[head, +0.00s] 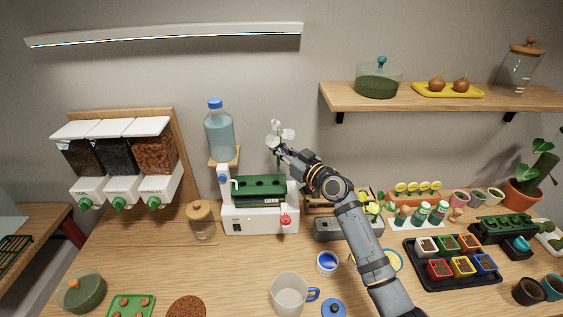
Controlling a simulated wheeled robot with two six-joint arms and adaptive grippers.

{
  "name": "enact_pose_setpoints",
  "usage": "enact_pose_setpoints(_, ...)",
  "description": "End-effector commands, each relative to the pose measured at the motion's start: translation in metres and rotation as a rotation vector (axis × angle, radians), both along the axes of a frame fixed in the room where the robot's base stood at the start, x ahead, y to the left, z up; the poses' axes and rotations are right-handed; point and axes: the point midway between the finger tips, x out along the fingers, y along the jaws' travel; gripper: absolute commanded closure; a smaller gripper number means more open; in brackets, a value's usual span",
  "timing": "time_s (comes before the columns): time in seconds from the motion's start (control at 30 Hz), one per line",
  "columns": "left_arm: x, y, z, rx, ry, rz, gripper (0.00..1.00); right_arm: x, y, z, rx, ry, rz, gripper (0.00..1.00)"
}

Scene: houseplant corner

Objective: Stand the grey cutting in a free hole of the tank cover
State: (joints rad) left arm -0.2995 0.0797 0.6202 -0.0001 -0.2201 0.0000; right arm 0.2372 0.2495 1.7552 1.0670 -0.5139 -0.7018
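The grey cutting (287,134) has pale grey-white leaves and a thin green stem. It is upright above the right part of the green tank cover (258,187). My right gripper (277,149) reaches in from the lower right and appears shut on the cutting, just below its leaves. The stem runs down below the fingers toward the cover. I cannot tell whether its lower end is in a hole. The cover has several dark holes and sits on a white tank unit (260,218). My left gripper is not in view.
A wooden-lidded jar (201,219) is left of the tank; a grey box (333,229) is right. A clear mug (289,293) and blue pot (327,262) stand in front. A shelf (440,97) hangs upper right.

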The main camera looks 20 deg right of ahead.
Motion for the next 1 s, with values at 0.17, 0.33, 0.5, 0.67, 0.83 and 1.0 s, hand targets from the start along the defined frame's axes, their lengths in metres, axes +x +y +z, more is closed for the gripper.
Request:
enact_pose_setpoints(0.17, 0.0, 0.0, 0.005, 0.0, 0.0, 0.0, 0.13, 0.004, 0.0, 0.009, -0.014, -0.011, 0.003, 1.0)
enact_pose_setpoints(0.33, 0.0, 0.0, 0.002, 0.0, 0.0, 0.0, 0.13, 0.003, 0.0, 0.007, -0.014, -0.011, 0.003, 1.0)
enact_pose_setpoints(0.5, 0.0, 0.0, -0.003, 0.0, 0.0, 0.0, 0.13, 0.003, 0.0, -0.002, -0.013, -0.01, 0.003, 1.0)
enact_pose_setpoints(0.67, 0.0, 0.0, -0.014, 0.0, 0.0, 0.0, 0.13, 0.003, 0.0, -0.016, -0.013, -0.008, 0.003, 1.0)
enact_pose_setpoints(0.83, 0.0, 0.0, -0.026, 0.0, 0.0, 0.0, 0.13, 0.003, 0.0, -0.033, -0.012, -0.008, 0.004, 1.0)
enact_pose_setpoints(1.0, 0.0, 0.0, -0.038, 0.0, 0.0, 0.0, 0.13, 0.003, 0.0, -0.05, -0.012, -0.01, 0.003, 1.0)
